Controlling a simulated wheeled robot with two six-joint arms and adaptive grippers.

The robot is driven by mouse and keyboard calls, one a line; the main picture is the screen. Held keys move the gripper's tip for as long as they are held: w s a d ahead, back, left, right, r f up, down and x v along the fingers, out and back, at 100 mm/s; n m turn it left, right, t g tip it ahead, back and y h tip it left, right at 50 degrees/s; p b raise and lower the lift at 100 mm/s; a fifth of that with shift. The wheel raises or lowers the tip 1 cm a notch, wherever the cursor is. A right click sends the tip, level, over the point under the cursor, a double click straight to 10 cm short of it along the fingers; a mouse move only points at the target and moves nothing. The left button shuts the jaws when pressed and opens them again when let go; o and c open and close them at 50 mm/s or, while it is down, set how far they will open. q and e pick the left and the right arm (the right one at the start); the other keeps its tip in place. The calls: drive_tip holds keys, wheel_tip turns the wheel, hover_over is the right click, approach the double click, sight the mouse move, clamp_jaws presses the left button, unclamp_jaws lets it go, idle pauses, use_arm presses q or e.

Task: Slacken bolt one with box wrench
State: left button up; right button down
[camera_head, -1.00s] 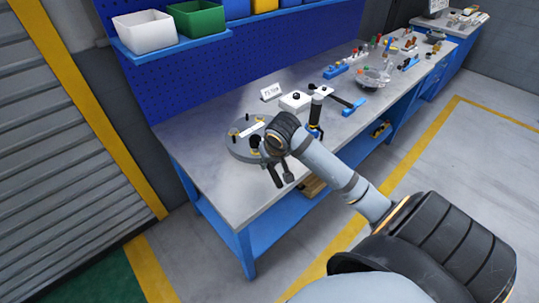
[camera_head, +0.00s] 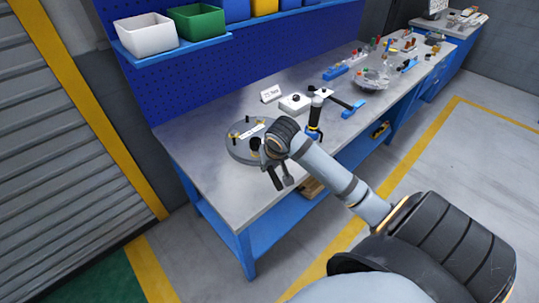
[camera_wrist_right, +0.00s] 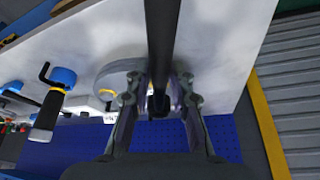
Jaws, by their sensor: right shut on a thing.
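The flanged shell (camera_head: 236,153) is a round grey disc on the near left of the bench, with several dark upright bolts and yellow marks around its rim. It also shows in the wrist view (camera_wrist_right: 112,72), partly hidden. I cannot tell which bolt is number one. My right gripper (camera_head: 276,172) is over the shell's right edge and hides part of it. In the wrist view my right gripper (camera_wrist_right: 160,100) is shut on a long dark bar, seemingly the box wrench (camera_wrist_right: 163,35). The wrench's far end is hidden, so I cannot tell if it touches a bolt. My left gripper is not seen.
Right of the shell stand a white block (camera_head: 296,103) with a black knob, a small sign (camera_head: 270,93) and an upright black-and-blue tool (camera_head: 314,118). A black tool with a blue end (camera_head: 352,108) lies beyond. The bench's (camera_head: 205,185) front left is clear.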

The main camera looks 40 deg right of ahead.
drive_tip(key=shift+r, duration=0.1)
drive_tip(key=shift+p, duration=0.55)
drive_tip(key=shift+f, duration=1.45)
drive_tip(key=w+d+n+y+p, duration=0.1)
drive_tip(key=d+n+y+p, duration=0.2)
drive_tip(key=d+n, duration=0.6)
drive_tip(key=shift+d+f+y+p, duration=0.25)
drive_tip(key=shift+d+y+p, duration=0.05)
drive_tip(key=shift+d, duration=0.4)
drive_tip(key=shift+r, duration=0.15)
idle(0.6)
